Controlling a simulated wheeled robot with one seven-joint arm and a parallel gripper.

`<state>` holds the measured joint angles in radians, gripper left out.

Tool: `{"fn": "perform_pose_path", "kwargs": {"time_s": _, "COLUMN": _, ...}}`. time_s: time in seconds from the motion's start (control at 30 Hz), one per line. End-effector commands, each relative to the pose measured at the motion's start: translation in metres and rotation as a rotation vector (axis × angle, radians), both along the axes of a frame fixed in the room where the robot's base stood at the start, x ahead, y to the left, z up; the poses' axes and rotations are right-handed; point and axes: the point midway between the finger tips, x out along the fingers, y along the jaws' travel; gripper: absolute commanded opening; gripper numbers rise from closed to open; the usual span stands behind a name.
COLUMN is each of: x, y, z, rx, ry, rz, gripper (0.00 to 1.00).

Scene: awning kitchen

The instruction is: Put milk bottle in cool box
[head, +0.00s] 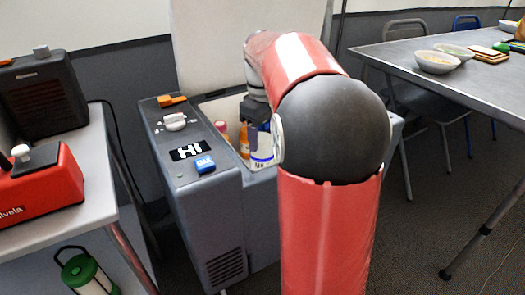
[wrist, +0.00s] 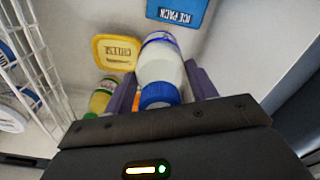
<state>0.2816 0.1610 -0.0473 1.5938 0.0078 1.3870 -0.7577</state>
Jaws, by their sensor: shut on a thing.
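The milk bottle (head: 262,158), white with a blue cap and blue label, is inside the open cool box (head: 212,222). In the wrist view the milk bottle (wrist: 163,66) lies between the two fingers of my gripper (wrist: 161,88), cap toward the palm. My gripper is shut on it. In the head view my gripper (head: 258,116) reaches down into the box opening, partly hidden by my arm. The white inner wall of the cool box (wrist: 235,45) shows in the wrist view. Whether the bottle touches the floor of the box, I cannot tell.
Inside the box are a yellow cheese tub (wrist: 116,53), a blue ice pack (wrist: 176,12), a bottle with a green cap (wrist: 101,98) and a white wire basket (wrist: 38,50). A table with bowls (head: 437,62) stands right. A bench with a red box (head: 42,192) stands left.

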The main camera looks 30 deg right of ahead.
Motion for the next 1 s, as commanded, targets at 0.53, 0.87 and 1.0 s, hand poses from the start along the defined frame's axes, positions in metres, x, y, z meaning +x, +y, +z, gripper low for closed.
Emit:
{"fn": "perform_pose_path", "kwargs": {"time_s": 0.53, "x": 0.0, "y": 0.0, "z": -0.041, "rx": -0.001, "ry": -0.003, "rz": 0.0, "gripper": 0.0}}
{"fn": "perform_pose_path", "kwargs": {"time_s": 0.87, "x": 0.0, "y": 0.0, "z": -0.045, "rx": 0.0, "ry": 0.0, "rz": 0.0, "gripper": 0.73}}
{"fn": "perform_pose_path", "kwargs": {"time_s": 1.0, "x": 0.0, "y": 0.0, "z": -0.045, "rx": 0.0, "ry": 0.0, "rz": 0.0, "gripper": 0.78}}
